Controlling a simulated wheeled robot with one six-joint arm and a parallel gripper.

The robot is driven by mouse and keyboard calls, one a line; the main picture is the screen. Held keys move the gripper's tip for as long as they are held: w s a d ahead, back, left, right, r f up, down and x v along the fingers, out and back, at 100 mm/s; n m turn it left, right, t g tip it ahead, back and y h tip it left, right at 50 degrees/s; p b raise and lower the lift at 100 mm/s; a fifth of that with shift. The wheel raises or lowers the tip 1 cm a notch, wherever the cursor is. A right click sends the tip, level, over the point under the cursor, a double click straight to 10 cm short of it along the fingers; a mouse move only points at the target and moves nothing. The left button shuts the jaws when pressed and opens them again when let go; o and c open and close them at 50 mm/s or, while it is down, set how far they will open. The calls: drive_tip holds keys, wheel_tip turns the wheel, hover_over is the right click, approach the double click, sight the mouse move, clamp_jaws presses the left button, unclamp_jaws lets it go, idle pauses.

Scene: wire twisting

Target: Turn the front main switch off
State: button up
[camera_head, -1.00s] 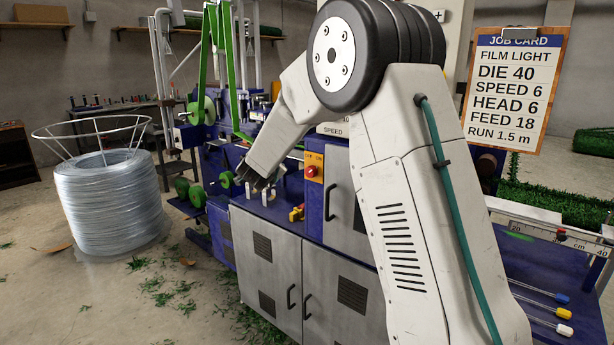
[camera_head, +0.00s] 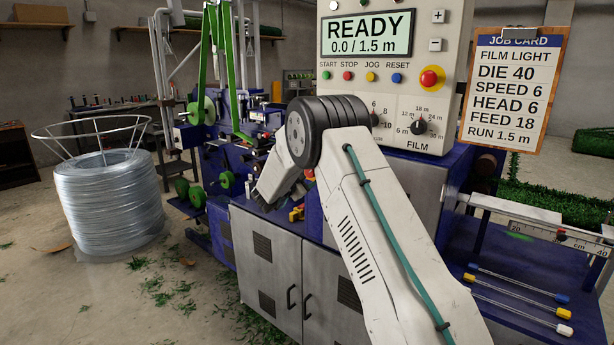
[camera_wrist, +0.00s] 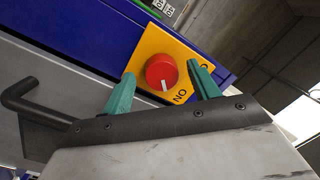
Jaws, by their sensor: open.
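The main switch is a round red knob (camera_wrist: 161,72) on a yellow plate (camera_wrist: 150,42) on the blue machine body, in the wrist view. Its white mark points down in the picture, toward the ON label. A second label is mostly hidden by the right finger. My gripper (camera_wrist: 161,68) is open, with one teal finger on each side of the knob in the picture; whether they touch it I cannot tell. In the head view my arm covers most of the switch and the gripper's fingers are not clear.
A dark bent handle (camera_wrist: 22,92) sticks out left of my gripper in the wrist view. The control panel (camera_head: 440,80) reads READY, 0.0 / 1.5 m. A yellow and red part (camera_head: 296,213) sits on the blue ledge. A wire coil (camera_head: 108,205) stands at left.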

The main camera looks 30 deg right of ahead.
drive_tip(key=shift+w+d, duration=0.15)
drive_tip(key=shift+d, duration=0.1)
drive_tip(key=c, duration=1)
